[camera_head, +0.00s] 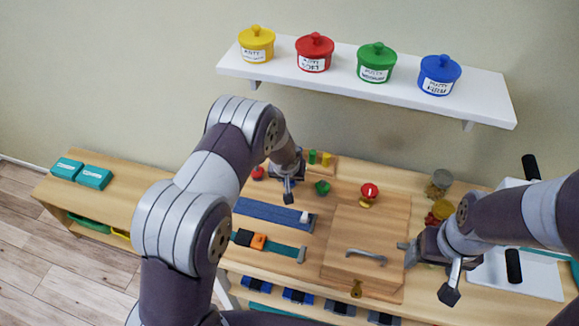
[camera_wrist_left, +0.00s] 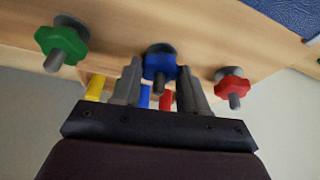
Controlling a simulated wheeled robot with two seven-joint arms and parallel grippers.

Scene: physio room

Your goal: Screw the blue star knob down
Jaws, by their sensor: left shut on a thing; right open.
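The blue star knob (camera_wrist_left: 160,66) sits on a grey stud in the left wrist view, between the two fingers of my left gripper (camera_head: 288,190), which is shut on it. In the head view the gripper and wrist hide the blue knob. A green star knob (camera_wrist_left: 62,44) and a red star knob (camera_wrist_left: 231,84) stand on studs to either side; the head view also shows the green one (camera_head: 322,187) and the red one (camera_head: 258,173). My right gripper (camera_head: 428,272) is open and empty near the right side of the wooden box.
The wooden box (camera_head: 340,225) with a grey handle stands right of the blue strip (camera_head: 272,214). Small pegs (camera_head: 313,157) stand behind the left gripper. A white shelf (camera_head: 300,75) with putty pots hangs above. A white tray (camera_head: 530,283) lies at right.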

